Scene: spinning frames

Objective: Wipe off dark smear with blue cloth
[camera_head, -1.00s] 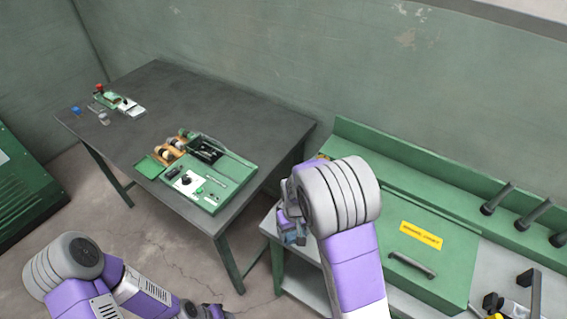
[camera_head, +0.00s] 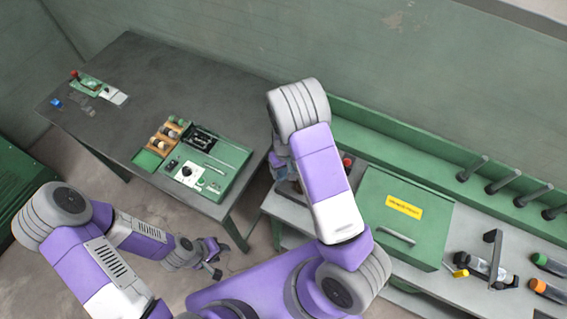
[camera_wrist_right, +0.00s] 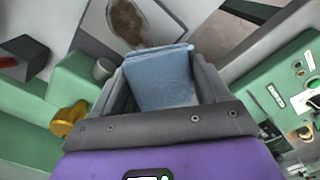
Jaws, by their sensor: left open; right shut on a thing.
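The blue cloth (camera_wrist_right: 163,78) is a folded pad, held between the fingers of my right gripper (camera_wrist_right: 160,85) in the right wrist view. The dark smear (camera_wrist_right: 127,20) is a brown oval patch on a pale, dark-edged panel at the top of that view, beyond the cloth and apart from it in the picture. I cannot tell the height of the cloth over the panel. In the head view my right gripper is mostly hidden behind its own arm, and the smear does not show. My left gripper (camera_head: 214,257) is open and empty, low over the floor.
A green box with a yellow label (camera_head: 404,208) stands on the right bench, with bottles (camera_head: 549,288) farther right. A dark table (camera_head: 105,140) at left holds a green instrument case (camera_head: 205,165). A yellow knob (camera_wrist_right: 68,119) is left of my right gripper.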

